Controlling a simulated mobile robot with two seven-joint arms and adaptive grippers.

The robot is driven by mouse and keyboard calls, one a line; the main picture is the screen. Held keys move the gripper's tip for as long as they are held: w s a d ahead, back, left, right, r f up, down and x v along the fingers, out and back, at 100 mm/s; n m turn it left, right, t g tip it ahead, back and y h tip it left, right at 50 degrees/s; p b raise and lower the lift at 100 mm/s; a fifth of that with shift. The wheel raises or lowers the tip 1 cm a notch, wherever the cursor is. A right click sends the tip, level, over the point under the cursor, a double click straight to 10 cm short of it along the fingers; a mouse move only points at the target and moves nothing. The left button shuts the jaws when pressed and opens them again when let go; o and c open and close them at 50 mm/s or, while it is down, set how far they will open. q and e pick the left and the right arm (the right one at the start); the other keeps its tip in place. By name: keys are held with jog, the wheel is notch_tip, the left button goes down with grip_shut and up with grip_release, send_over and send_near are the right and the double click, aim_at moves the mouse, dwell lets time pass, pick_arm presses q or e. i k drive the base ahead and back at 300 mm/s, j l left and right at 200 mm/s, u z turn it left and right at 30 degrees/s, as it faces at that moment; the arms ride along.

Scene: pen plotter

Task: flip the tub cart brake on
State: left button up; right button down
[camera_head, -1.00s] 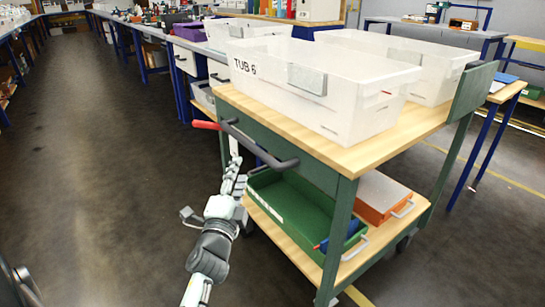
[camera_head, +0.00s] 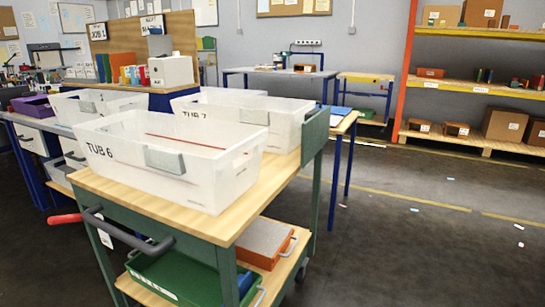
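The tub cart (camera_head: 240,215) has a dark green frame and a light wood top, and stands left of centre. A red-gripped lever (camera_head: 65,218) sticks out to the left at the cart's near left corner, beside the dark push handle (camera_head: 128,238). A white tag (camera_head: 104,238) hangs below the handle. The clear tub marked TUB 6 (camera_head: 112,165) stands on the top, with the tub marked TUB 7 (camera_head: 285,125) behind it. Neither of my grippers shows in the head view.
A green tray (camera_head: 175,275) and an orange case (camera_head: 266,243) sit on the cart's lower shelf. Orange shelving (camera_head: 408,75) with boxes stands at the right. The dark floor right of the cart is mostly open, with small scraps on it.

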aim_at(52, 220)
jog(key=u, duration=1.4)
